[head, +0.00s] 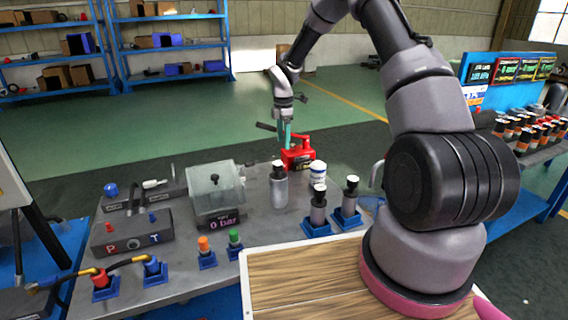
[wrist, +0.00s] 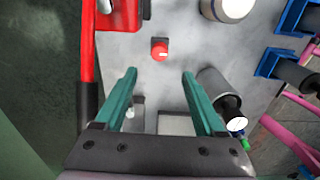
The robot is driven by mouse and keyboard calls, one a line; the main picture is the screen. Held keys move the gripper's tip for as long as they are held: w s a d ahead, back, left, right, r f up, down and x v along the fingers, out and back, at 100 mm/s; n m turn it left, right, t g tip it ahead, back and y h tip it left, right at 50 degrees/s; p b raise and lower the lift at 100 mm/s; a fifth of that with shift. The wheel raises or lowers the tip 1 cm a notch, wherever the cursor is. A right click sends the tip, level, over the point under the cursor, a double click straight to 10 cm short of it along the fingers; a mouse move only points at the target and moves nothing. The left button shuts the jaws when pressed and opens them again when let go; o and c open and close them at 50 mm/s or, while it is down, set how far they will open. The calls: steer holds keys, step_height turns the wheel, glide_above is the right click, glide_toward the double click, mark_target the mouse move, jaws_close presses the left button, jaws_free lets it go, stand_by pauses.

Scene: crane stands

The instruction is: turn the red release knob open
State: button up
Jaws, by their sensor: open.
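In the head view my gripper (head: 286,132) points down beside the red pump body (head: 298,153). I cannot make out the knob there.
A black bar (wrist: 88,105) lies close to the left finger. A grey cylinder with a black cap (wrist: 220,92) is close to the right finger. In the head view, a clear tank (head: 217,190), a grey bottle (head: 279,188) and blue-based stands (head: 317,228) crowd the bench.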

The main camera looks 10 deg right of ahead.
step_height(320, 180, down, 11)
steer(key=shift+w+f, duration=0.1)
stand_by(0.4)
jaws_close()
